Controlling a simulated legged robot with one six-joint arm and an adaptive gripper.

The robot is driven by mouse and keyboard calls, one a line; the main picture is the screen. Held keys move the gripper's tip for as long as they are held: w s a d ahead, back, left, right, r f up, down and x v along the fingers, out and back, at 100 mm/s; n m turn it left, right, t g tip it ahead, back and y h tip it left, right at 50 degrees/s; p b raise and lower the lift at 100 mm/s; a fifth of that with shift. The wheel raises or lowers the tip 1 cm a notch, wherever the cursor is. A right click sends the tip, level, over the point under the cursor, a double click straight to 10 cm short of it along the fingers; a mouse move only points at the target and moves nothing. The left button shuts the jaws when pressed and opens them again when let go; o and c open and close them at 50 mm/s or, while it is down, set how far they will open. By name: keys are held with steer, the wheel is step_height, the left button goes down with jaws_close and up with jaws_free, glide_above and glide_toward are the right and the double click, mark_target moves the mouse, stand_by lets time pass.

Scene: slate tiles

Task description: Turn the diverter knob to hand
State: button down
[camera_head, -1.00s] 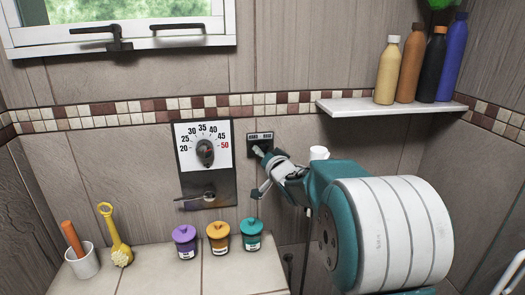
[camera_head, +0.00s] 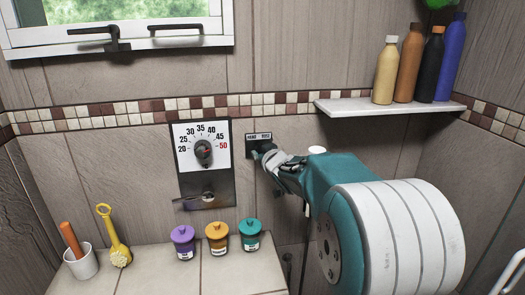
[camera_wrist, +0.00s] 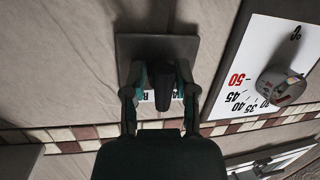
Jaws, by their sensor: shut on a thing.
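The diverter's dark wall plate (camera_head: 259,137), with two small labels along its top, is on the tiled wall right of the temperature dial. My gripper (camera_head: 267,158) is at the plate from the right and hides most of the knob in the head view. In the wrist view the plate (camera_wrist: 128,48) appears upside down, and the dark diverter knob (camera_wrist: 164,86) stands between the two teal fingers of my gripper (camera_wrist: 160,92). The fingers are shut on the knob. The labels are partly covered there, so the knob's exact setting cannot be read.
The temperature dial (camera_head: 204,151) with a lever below is close left of the plate. Purple (camera_head: 183,243), orange (camera_head: 217,238) and teal (camera_head: 250,235) jars stand on the ledge below. A shelf (camera_head: 390,107) with several bottles is at upper right.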

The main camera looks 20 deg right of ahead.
steer(key=shift+a+f+n, duration=0.15)
steer(key=shift+n, duration=0.95)
steer(key=shift+n+g+h, duration=0.3)
steer(key=shift+h, duration=0.1)
steer(key=shift+f+n, duration=0.2)
steer(key=shift+n, duration=0.1)
stand_by(0.8)
steer(key=c, duration=0.6)
jaws_free()
steer(key=shift+r, duration=0.15)
steer(key=shift+r, duration=0.1)
